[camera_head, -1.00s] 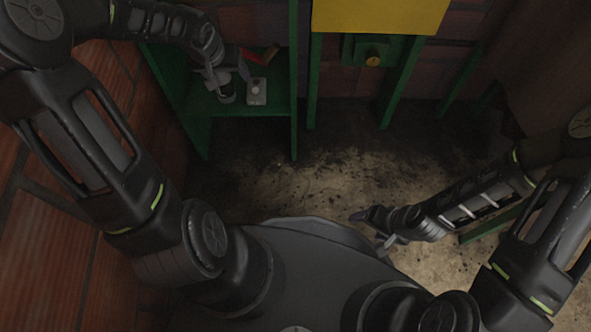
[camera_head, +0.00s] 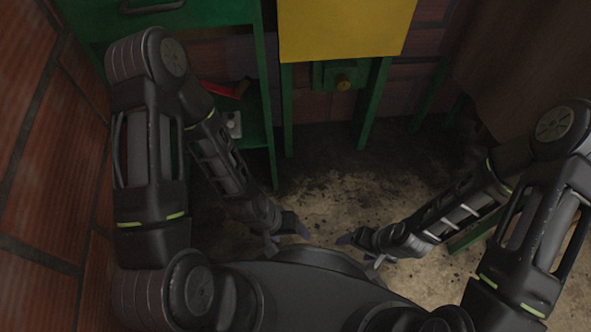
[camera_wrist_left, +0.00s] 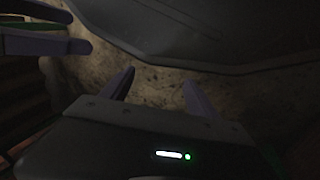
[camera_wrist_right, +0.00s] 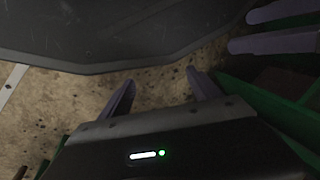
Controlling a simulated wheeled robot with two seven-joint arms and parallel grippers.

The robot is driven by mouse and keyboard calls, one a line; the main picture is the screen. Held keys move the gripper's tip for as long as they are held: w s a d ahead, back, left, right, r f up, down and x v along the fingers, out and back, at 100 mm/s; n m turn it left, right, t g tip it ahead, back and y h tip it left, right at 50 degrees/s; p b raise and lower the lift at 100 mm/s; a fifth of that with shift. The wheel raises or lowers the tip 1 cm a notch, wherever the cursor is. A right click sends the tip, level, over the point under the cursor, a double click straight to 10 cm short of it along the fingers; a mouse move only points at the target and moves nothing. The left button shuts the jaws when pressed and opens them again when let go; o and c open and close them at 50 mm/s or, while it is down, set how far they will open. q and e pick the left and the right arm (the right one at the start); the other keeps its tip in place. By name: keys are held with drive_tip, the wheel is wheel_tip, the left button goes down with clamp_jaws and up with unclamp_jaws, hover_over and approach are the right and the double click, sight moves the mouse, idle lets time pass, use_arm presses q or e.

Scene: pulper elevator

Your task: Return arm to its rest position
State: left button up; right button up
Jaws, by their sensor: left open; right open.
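My left gripper (camera_head: 288,236) hangs low in front of my base in the head view, over the dirty floor. Its two fingers are apart and empty in the left wrist view (camera_wrist_left: 158,88). My right gripper (camera_head: 362,250) is to its right at about the same height, a short gap between them. Its fingers are also apart and empty in the right wrist view (camera_wrist_right: 160,88). Fingers of the other gripper show at the edge of each wrist view. Both arms are folded down on either side of my base.
A green shelf frame (camera_head: 268,110) stands behind my left arm, with a small grey box (camera_head: 234,124) and a red object (camera_head: 218,89) on it. A yellow panel (camera_head: 345,28) on green legs is at the back. A brick wall (camera_head: 45,150) is close on the left. The floor (camera_head: 350,195) ahead is bare.

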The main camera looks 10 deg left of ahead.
use_arm(q)
wheel_tip(320, 180, up, 30)
drive_tip(key=s+d+p, duration=0.1)
drive_tip(key=s+p, duration=0.1)
drive_tip(key=p, duration=2.8)
drive_tip(key=shift+d+r+g, duration=0.25)
drive_tip(key=shift+d+g, duration=0.05)
drive_tip(key=shift+d, duration=0.1)
use_arm(e)
wheel_tip(320, 180, up, 30)
drive_tip(key=s+a, duration=0.1)
drive_tip(key=s, duration=0.1)
drive_tip(key=shift+a+r+g, duration=0.25)
drive_tip(key=shift+a+g, duration=0.05)
drive_tip(key=shift+a, duration=0.1)
